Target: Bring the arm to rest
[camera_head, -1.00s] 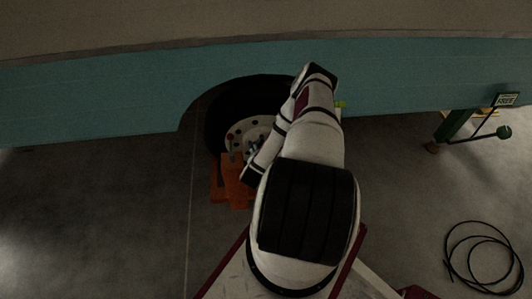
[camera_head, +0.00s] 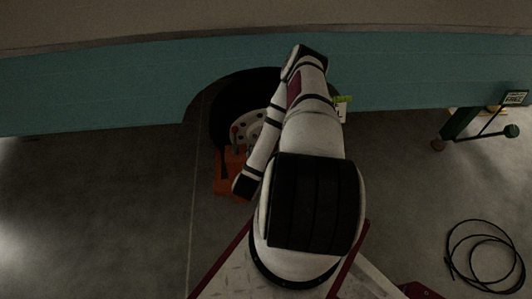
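My white and black arm (camera_head: 312,135) rises from my base and is folded at the elbow, near the teal camper side. Its forearm (camera_head: 262,150) slopes back down to the left and ends in a dark cap above the floor, over the right edge of the orange object.
The teal camper body (camera_head: 100,90) spans the back, with a wheel (camera_head: 222,122) partly behind my arm. An orange object (camera_head: 226,184) stands before the wheel. A green stand (camera_head: 458,124) is at right, and a coiled black cable (camera_head: 482,252) lies on the floor. The left floor is clear.

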